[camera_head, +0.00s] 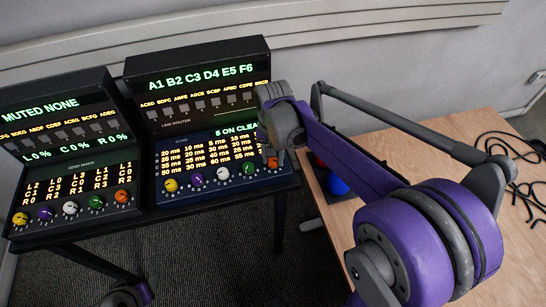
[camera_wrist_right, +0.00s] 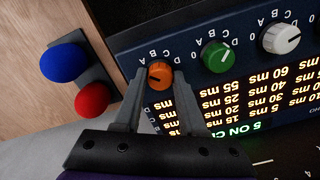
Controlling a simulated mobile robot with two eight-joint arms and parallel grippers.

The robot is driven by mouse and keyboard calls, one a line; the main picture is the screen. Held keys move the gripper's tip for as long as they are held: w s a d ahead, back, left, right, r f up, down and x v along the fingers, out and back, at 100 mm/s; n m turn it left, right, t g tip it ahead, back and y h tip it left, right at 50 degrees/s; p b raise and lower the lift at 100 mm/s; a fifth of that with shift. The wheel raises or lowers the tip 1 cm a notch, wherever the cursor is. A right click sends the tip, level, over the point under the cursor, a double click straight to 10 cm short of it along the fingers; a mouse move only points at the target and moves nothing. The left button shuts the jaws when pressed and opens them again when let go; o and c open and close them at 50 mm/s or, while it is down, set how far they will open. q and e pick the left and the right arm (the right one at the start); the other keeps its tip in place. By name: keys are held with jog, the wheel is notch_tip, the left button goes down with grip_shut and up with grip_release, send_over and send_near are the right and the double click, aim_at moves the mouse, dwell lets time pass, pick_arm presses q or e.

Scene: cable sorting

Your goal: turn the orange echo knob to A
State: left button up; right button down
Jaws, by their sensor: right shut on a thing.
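The echo panel (camera_head: 208,140) is a dark blue box with rows of lit ms values and a row of coloured knobs along its front. Its orange knob (camera_head: 272,163) is the rightmost one; in the wrist view the orange knob (camera_wrist_right: 160,77) sits between my fingers, with letters A to D around it. My right gripper (camera_head: 277,148) reaches down to it from above; in the wrist view the gripper (camera_wrist_right: 158,82) is shut on the knob, a finger on each side. I cannot read for sure which letter the knob's mark faces.
The green knob (camera_wrist_right: 216,56) and white knob (camera_wrist_right: 282,39) are beside the orange one. A send mixer (camera_head: 75,170) with its own orange knob stands left. The blue button (camera_wrist_right: 62,62) and red button (camera_wrist_right: 92,100) stand close by. Cables (camera_head: 515,165) lie on the wooden table (camera_head: 480,240).

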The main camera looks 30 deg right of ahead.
aim_at(273, 160)
jog(key=shift+m, duration=1.1)
jog(key=shift+c, duration=2.4)
grip_release()
notch_tip(273, 160, up, 11)
jog(key=shift+p, duration=0.3)
jog(key=shift+f, duration=0.1)
jog(key=s+a+f+n+t, duration=0.2)
jog(key=s+a+f+n, duration=0.1)
jog(key=s+f+n, duration=0.2)
jog(key=s+a+f+n+t, duration=0.3)
jog(key=s+f, duration=0.3)
jog(key=s, duration=0.4)
jog(key=shift+s+a+n, duration=0.15)
jog(key=shift+a+n, duration=0.15)
jog(key=shift+n, duration=0.6)
